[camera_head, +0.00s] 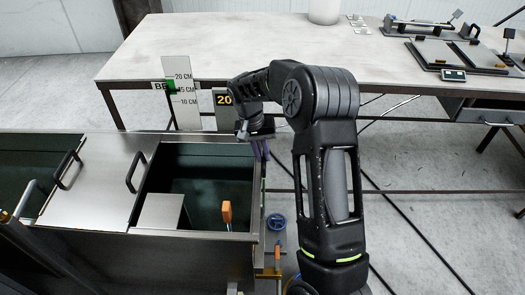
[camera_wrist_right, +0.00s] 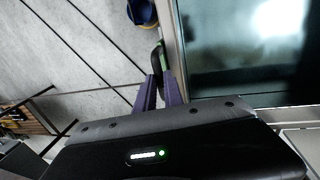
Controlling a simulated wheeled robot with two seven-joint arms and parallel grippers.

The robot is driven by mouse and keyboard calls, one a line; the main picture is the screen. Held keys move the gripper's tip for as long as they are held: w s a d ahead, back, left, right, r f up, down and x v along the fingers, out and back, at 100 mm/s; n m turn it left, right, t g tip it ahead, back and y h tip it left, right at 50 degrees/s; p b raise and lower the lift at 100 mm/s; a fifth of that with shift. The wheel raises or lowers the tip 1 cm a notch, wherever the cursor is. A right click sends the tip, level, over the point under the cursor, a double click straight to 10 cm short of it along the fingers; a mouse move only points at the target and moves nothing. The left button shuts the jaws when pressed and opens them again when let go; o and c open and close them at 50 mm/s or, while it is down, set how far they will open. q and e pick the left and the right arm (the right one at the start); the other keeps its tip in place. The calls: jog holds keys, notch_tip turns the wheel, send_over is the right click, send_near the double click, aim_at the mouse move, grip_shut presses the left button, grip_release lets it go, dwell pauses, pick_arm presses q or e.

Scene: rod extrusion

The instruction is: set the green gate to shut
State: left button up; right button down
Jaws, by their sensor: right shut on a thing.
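My right gripper (camera_head: 260,153) reaches down at the right rim of the steel tank (camera_head: 203,235). In the right wrist view its two purple fingers (camera_wrist_right: 159,76) are close together at a black handle-like piece with a green edge (camera_wrist_right: 158,56), beside the tank's rim. They are shut on this piece, which looks like the green gate's handle. In the head view the hand and arm hide it, so I cannot tell how far the gate is shut. My left gripper is not in view.
A level gauge (camera_head: 184,105) with a green marker stands behind the tank, beside a "20" sign (camera_head: 223,98). An orange handle (camera_head: 227,212) stands in the tank. A blue handwheel (camera_head: 276,222) is at its right side. A large table (camera_head: 230,45) stands behind.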

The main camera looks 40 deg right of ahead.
notch_tip(320, 180, down, 3)
jog(key=shift+f+b, duration=0.15)
jog(key=shift+b, duration=0.35)
jog(key=c, duration=1.5)
grip_release()
jog(key=shift+o, duration=0.2)
notch_tip(320, 180, up, 8)
jog(key=w+a, duration=0.1)
jog(key=shift+a+f, duration=0.1)
